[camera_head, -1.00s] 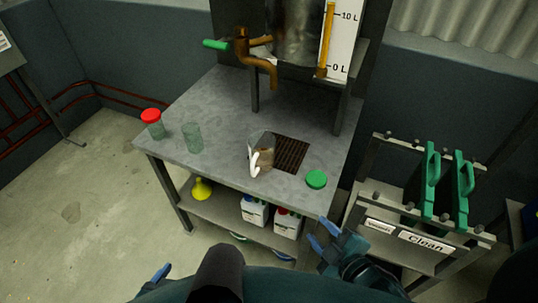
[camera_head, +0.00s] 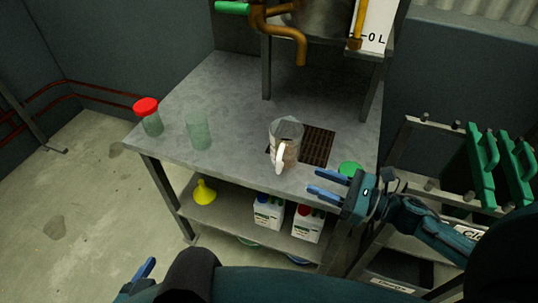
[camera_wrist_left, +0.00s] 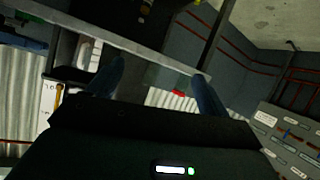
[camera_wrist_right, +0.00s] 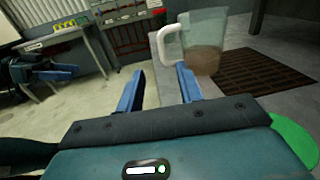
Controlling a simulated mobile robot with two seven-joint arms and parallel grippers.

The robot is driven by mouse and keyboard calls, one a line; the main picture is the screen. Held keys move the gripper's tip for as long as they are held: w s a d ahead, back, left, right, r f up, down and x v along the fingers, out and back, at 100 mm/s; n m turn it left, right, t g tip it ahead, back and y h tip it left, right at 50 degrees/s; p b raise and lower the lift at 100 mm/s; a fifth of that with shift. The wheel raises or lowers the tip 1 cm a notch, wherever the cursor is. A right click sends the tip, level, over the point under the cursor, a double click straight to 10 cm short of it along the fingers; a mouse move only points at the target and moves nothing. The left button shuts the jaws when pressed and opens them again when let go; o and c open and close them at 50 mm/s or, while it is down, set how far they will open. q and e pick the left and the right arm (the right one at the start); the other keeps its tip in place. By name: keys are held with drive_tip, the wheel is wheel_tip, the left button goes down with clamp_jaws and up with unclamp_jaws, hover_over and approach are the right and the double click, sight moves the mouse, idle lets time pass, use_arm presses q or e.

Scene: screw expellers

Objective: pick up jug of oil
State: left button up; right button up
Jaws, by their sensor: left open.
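The jug of oil (camera_head: 287,140) is a clear jug with a white handle and brownish liquid in it. It stands upright on the grey table beside a dark grate, handle toward the front. It also shows in the right wrist view (camera_wrist_right: 206,48), just beyond the fingertips. My right gripper (camera_head: 317,182) is open and empty at the table's front edge, to the right of the jug and apart from it. My left gripper (camera_head: 144,270) is open and empty, low at the front left, far from the jug; it is partly cut off in the head view.
An empty clear cup (camera_head: 199,131) and a red-lidded jar (camera_head: 149,117) stand left of the jug. A green lid (camera_head: 349,169) lies by my right gripper. A brown tap (camera_head: 300,47) hangs above the back. A yellow funnel (camera_head: 204,191) and white bottles (camera_head: 268,212) occupy the lower shelf.

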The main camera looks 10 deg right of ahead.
sight(280, 166)
drive_tip(key=p+x, duration=0.1)
drive_tip(key=x, duration=0.6)
drive_tip(key=shift+w, duration=0.1)
drive_tip(key=shift+p+x, duration=0.4)
drive_tip(key=shift+x, duration=2.6)
drive_tip(key=shift+f, duration=0.15)
drive_tip(key=shift+c, duration=0.4)
clamp_jaws()
